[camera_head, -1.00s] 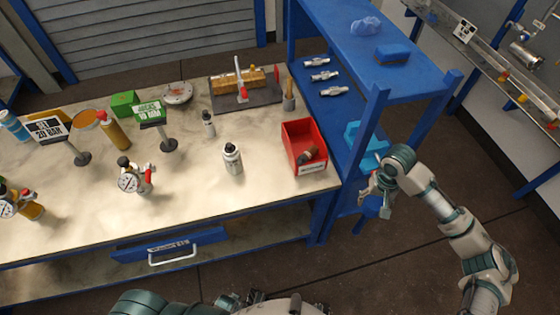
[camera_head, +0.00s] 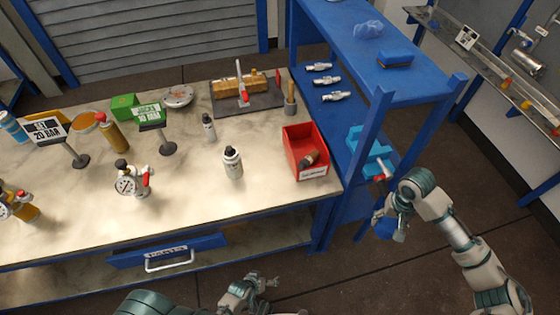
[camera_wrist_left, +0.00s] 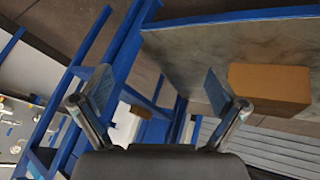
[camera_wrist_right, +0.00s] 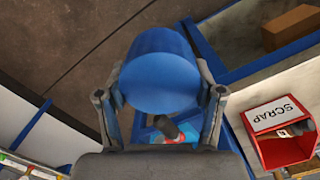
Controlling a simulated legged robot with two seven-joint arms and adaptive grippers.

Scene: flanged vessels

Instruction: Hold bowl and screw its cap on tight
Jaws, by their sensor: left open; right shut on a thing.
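My right gripper (camera_head: 395,215) is shut on a blue round cup-shaped thing (camera_head: 385,228), off the right end of the bench, in front of the blue shelf unit. In the right wrist view the blue thing (camera_wrist_right: 160,75) sits between the two fingers (camera_wrist_right: 160,100), its flat round face toward the camera. I cannot tell whether it is the bowl or its cap. My left gripper (camera_head: 262,285) is open and empty in front of the bench, below the drawer. The left wrist view shows its fingers (camera_wrist_left: 158,100) wide apart with nothing between them.
The blue shelf unit (camera_head: 420,92) holds metal fittings and a light-blue tray (camera_head: 368,140). A brown box (camera_wrist_left: 270,88) lies under the bench.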

